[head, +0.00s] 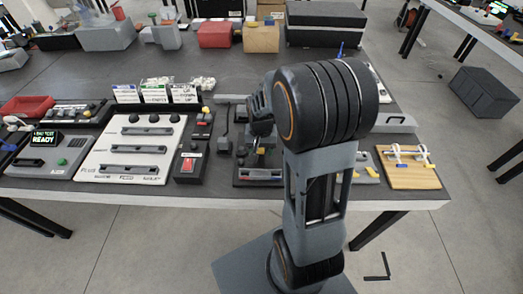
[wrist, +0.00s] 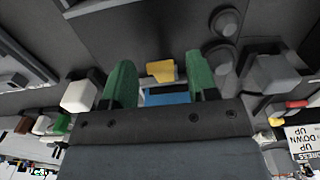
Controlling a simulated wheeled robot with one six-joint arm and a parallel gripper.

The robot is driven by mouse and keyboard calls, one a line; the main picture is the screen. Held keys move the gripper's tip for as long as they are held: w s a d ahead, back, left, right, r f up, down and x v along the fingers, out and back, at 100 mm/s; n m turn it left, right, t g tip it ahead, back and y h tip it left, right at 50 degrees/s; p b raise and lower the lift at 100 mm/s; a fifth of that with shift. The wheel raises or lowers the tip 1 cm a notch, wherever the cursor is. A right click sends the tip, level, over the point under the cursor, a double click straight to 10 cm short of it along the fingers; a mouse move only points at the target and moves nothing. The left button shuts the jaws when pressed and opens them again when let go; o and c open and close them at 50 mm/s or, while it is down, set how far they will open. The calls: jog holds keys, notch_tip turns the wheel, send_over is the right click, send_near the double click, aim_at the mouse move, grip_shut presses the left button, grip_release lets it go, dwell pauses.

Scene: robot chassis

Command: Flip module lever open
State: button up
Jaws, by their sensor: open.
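In the wrist view my gripper (wrist: 161,78) is open, with its two green fingers apart. A yellow tab (wrist: 160,70), which looks like the module lever's end, shows between the fingertips, with gaps on both sides. A blue part (wrist: 166,96) lies just below it in the picture, partly hidden by the gripper body. In the head view a dark chassis (head: 260,183) sits at the table's front edge, largely hidden by my arm. A small yellow piece (head: 261,151) shows there below my wrist. I cannot tell the lever's exact angle.
Left of the chassis stand a box with a red switch (head: 188,165) and a white panel with black handles (head: 130,150). A wooden board with white and yellow parts (head: 408,168) lies to the right. In the wrist view dark round knobs (wrist: 225,22) stand close to the right finger.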

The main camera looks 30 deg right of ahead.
jog(key=shift+f, duration=0.3)
jog(key=c, duration=0.9)
jog(key=shift+r, duration=0.1)
